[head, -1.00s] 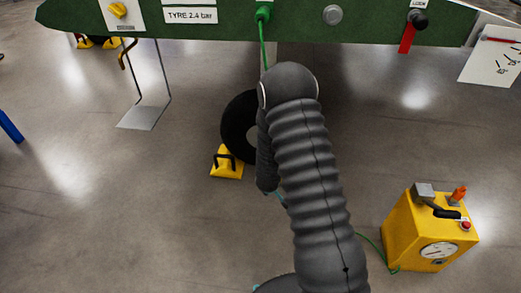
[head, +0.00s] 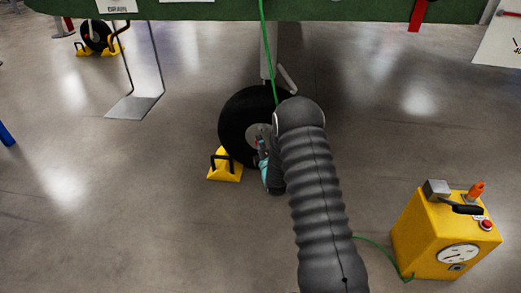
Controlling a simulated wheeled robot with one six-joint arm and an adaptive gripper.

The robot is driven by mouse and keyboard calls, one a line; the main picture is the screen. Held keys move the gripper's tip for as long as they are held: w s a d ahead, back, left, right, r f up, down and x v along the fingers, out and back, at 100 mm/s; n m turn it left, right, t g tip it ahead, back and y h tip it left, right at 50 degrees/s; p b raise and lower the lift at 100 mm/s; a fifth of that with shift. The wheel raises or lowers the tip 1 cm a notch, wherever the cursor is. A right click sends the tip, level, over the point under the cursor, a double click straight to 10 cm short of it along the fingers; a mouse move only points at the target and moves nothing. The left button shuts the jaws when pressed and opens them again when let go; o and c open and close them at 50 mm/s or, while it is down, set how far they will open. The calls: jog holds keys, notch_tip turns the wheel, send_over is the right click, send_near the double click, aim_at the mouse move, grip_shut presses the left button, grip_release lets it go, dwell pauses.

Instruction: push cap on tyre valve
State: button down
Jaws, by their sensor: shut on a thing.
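The black tyre (head: 236,112) stands upright on the floor under the green body, with its pale grey hub (head: 252,134) facing me. My gripper (head: 262,148), small and partly teal, is in front of the hub, at its lower right. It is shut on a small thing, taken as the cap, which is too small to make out. The tyre valve cannot be made out either. My thick grey arm hides the right part of the wheel. Whether the cap touches the valve cannot be told.
A yellow chock (head: 226,172) with a black handle sits against the tyre's lower left. A yellow inflator box (head: 428,228) with a gauge stands at the right. A green hose (head: 268,55) hangs down before the wheel. Open floor (head: 110,210) lies to the left.

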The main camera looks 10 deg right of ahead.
aim_at(261, 128)
jog(key=shift+w+d, duration=0.25)
jog(key=shift+w, duration=0.45)
jog(key=shift+w+d, duration=0.25)
jog(key=shift+w, duration=0.5)
jog(key=shift+w+d, duration=0.25)
jog(key=shift+w, duration=0.45)
jog(key=shift+w+d, duration=0.2)
jog(key=shift+w, duration=0.3)
jog(key=shift+w+d, duration=0.2)
jog(key=shift+w, duration=0.25)
jog(key=shift+w+r, duration=0.15)
jog(key=shift+w, duration=0.1)
jog(key=shift+w+d, duration=0.15)
dwell(0.3)
jog(key=shift+r, duration=0.1)
jog(key=c, duration=0.8)
grip_release()
jog(key=shift+d, duration=0.2)
jog(key=shift+c, duration=0.2)
jog(key=shift+a, duration=0.2)
jog(key=shift+o, duration=0.7)
jog(key=shift+f, duration=0.2)
